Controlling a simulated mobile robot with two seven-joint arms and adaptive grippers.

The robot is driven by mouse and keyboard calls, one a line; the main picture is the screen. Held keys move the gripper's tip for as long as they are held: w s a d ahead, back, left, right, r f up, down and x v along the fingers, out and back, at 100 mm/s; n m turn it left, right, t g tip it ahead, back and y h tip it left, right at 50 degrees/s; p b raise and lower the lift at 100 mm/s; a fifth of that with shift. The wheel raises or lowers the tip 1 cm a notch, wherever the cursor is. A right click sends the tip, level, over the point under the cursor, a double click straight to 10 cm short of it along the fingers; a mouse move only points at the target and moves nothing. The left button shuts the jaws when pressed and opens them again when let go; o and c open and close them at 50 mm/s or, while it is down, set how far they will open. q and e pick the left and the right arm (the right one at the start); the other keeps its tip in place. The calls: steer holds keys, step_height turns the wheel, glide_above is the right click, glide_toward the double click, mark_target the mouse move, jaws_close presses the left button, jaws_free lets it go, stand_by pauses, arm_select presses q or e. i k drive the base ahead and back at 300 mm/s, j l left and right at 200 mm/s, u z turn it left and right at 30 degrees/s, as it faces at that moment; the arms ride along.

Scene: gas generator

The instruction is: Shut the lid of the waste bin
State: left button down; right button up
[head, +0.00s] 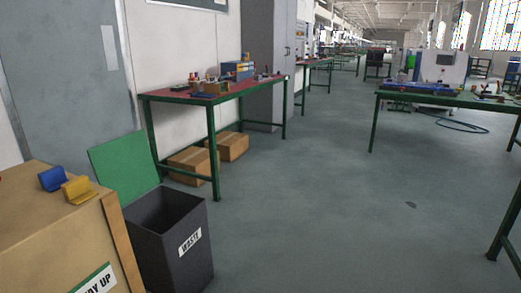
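The waste bin (172,247) is a dark grey square bin with a white "WASTE" label, standing on the floor at the lower left. Its green lid (124,167) is open, tilted up and back at the bin's far left side. The bin's dark opening faces up, and its contents cannot be made out. Neither of my grippers shows in the head view.
A large cardboard box (60,226) stands close to the bin's left, with a blue and a yellow item on top. A green-legged workbench (165,94) is behind the bin, with cartons (192,163) beneath. Another workbench (450,99) stands right. The middle floor is clear.

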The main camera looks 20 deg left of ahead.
mark_target(125, 165)
steer(key=i+u, duration=0.4)
steer(key=i+l+u, duration=0.25)
steer(key=u, duration=0.15)
steer(key=i+l+u, duration=0.35)
